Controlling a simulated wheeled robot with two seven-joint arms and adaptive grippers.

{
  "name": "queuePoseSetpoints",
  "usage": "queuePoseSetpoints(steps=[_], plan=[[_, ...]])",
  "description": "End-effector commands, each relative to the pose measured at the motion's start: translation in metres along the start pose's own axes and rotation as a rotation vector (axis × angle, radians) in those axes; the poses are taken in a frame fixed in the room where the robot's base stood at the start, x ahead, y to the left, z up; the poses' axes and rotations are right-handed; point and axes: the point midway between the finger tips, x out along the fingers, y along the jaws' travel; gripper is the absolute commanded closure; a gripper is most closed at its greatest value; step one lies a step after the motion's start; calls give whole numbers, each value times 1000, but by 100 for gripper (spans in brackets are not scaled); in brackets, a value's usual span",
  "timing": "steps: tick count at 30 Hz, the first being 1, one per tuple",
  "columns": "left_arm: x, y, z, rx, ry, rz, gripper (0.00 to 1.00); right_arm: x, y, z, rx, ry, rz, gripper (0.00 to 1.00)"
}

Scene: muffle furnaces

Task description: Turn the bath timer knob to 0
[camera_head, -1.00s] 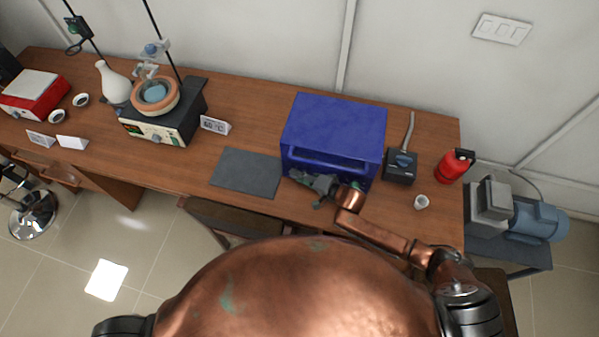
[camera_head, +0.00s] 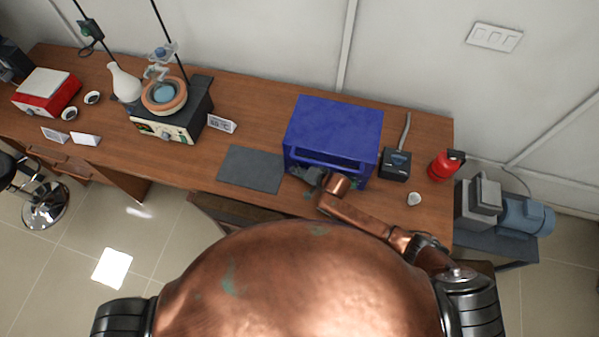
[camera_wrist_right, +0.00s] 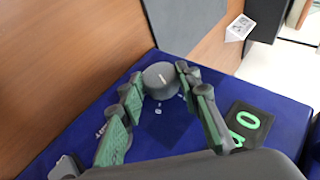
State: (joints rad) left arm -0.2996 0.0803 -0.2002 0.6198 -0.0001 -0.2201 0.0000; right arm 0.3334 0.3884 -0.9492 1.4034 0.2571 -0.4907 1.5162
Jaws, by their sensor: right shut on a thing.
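The blue box (camera_head: 335,125) stands on the bench, and its front panel (camera_wrist_right: 160,130) fills much of the right wrist view. A round dark grey knob (camera_wrist_right: 160,79) with a short white pointer line is on this panel, with small white marks around it. A dark display (camera_wrist_right: 247,127) beside it shows green digits, including a 0. My right gripper (camera_wrist_right: 161,74) has its two greenish fingers on either side of the knob, shut on it. In the head view my right gripper (camera_head: 312,177) is at the box's lower front and hides the knob. My left gripper is not in view.
A dark mat (camera_head: 250,168) lies left of the box. A black control unit (camera_head: 396,164), a small white cup (camera_head: 414,199) and a red canister (camera_head: 444,165) stand to its right. A heating bath (camera_head: 170,115) and a white flask (camera_head: 124,84) stand further left.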

Motion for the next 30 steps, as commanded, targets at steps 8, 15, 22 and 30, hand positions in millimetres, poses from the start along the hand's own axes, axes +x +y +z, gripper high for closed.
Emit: queuePoseSetpoints(steps=[8,15,22,30], plan=[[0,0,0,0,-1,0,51,0,2,-1,-1,1,2,68],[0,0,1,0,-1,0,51,0,1,0,0,1,1,51],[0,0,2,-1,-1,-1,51,0,0,0,0,1,0,51],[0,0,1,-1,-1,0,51,-19,9,2,3,0,4,51]])
